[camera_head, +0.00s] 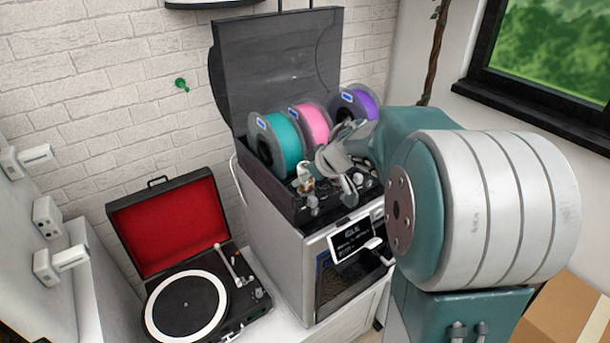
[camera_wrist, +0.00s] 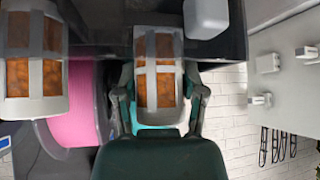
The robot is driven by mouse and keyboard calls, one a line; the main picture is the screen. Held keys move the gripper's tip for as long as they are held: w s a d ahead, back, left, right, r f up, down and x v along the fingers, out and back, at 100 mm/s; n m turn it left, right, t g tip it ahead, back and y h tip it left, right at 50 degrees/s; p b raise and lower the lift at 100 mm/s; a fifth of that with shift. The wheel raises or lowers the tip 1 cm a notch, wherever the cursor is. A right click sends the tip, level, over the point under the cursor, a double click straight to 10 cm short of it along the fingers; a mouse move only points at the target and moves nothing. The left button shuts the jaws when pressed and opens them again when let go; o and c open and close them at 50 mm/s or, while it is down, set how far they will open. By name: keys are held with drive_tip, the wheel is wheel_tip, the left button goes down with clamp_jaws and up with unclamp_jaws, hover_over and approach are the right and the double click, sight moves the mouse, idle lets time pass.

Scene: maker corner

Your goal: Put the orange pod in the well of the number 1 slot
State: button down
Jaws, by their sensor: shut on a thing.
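My gripper (camera_wrist: 160,100) has its two fingers on either side of an orange pod (camera_wrist: 164,85) in a pale frame, and is shut on it. In the head view, my gripper (camera_head: 338,160) is over the top of the grey printer, in front of the spools, and a small orange and white thing (camera_head: 306,184) shows just at its left. A second orange piece in a pale frame (camera_wrist: 32,75) is at the left of the wrist view. I cannot make out slot numbers or the number 1 well; my arm hides part of the printer top.
The grey printer (camera_head: 275,240) has its dark lid (camera_head: 275,70) raised. Teal (camera_head: 280,140), pink (camera_head: 314,124) and purple (camera_head: 362,103) spools stand in it. A small dark screen (camera_head: 352,238) is on its front. An open record player (camera_head: 187,308) stands to the left.

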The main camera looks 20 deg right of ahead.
drive_tip(key=shift+f, duration=0.55)
drive_tip(key=shift+c, duration=0.4)
unclamp_jaws()
